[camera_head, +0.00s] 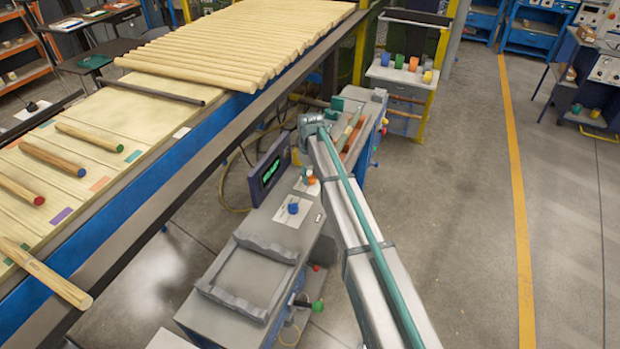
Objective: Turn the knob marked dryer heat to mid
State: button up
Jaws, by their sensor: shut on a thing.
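A blue knob (293,208) sits on a pale plate on top of the grey console. An orange-red knob (311,181) sits on another pale plate just beyond it. Their markings are too small to read, so I cannot tell which is dryer heat or where either points. My arm reaches in from the bottom right, and its far end is bent down over the console. My gripper (307,173) is small and largely hidden there, at the orange-red knob. It appears shut on that knob; the fingertips are not clear. The blue knob stands free.
A dark display (269,170) with green readout stands left of the knobs. An empty grey cradle (250,272) lies on the console's near end. A conveyor with wooden rods runs along the left. A green-tipped lever (317,306) sticks out at the lower front. The floor at right is clear.

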jog(key=m+b, duration=0.1)
jog(key=m, duration=0.5)
jog(key=shift+w+d+m, duration=0.1)
jog(key=shift+m, duration=0.2)
jog(key=m+b, duration=0.1)
jog(key=m, duration=0.5)
jog(key=shift+d+m, duration=0.1)
jog(key=shift+m, duration=0.2)
jog(key=o, duration=1.1)
jog(key=shift+o, duration=0.2)
notch_tip(320, 180, up, 12)
jog(key=shift+r, duration=0.1)
